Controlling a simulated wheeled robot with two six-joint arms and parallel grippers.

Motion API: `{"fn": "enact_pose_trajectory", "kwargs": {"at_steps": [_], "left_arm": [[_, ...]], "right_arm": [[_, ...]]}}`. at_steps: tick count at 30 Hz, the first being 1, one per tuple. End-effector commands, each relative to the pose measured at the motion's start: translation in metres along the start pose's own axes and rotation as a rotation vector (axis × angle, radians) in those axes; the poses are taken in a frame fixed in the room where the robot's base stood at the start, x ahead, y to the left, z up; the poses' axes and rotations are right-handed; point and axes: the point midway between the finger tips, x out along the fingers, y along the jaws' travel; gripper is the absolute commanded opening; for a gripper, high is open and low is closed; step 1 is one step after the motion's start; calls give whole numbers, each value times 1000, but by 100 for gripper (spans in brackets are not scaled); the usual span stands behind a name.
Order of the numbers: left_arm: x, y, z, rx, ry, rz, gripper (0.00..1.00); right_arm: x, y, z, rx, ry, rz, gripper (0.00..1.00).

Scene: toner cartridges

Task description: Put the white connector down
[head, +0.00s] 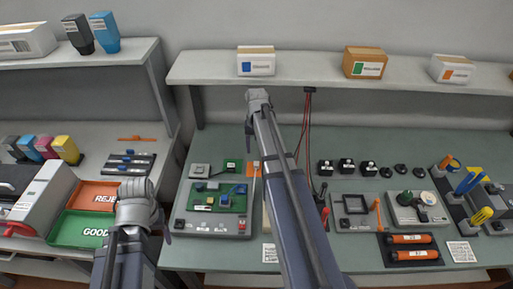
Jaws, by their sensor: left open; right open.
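I cannot make out a white connector for certain in the head view. My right gripper (250,127) is at the far end of the arm that crosses the middle of the bench, in front of the back shelf. It is open, and its fingers are mostly hidden by its wrist. My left gripper (165,232) is open at the left, beside the green GOOD tray and the grey fixture with a green circuit board (218,196). I see nothing held in it.
The green bench (350,270) carries black knobs (347,166), a grey station (418,210) and orange-handled tools (410,239). Boxes (364,62) stand on the back shelf. Red REJECT (92,192) and green GOOD (82,229) trays lie left. Red and black cables (308,120) hang behind.

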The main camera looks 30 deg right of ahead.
Motion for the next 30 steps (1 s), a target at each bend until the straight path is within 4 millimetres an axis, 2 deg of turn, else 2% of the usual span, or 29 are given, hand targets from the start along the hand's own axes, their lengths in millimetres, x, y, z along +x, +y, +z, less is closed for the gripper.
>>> {"fn": "enact_pose_trajectory", "kwargs": {"at_steps": [1,6,10,20,23,25,30], "left_arm": [[-16,-2,1,0,0,0,71],[-36,-4,2,1,0,0,71],[-42,-4,2,1,0,0,71],[-41,-4,2,1,0,0,71],[-41,-4,2,1,0,0,71],[-41,-4,2,1,0,0,71],[-41,-4,2,1,0,0,71]], "right_arm": [[-16,0,0,0,0,0,58],[-36,0,0,0,0,0,58],[-42,0,0,0,0,0,58],[-41,-4,4,-10,0,1,58],[-41,-27,26,-73,-3,7,58],[-41,-54,56,-158,-6,17,58],[-41,-122,154,-431,-12,51,58]]}}
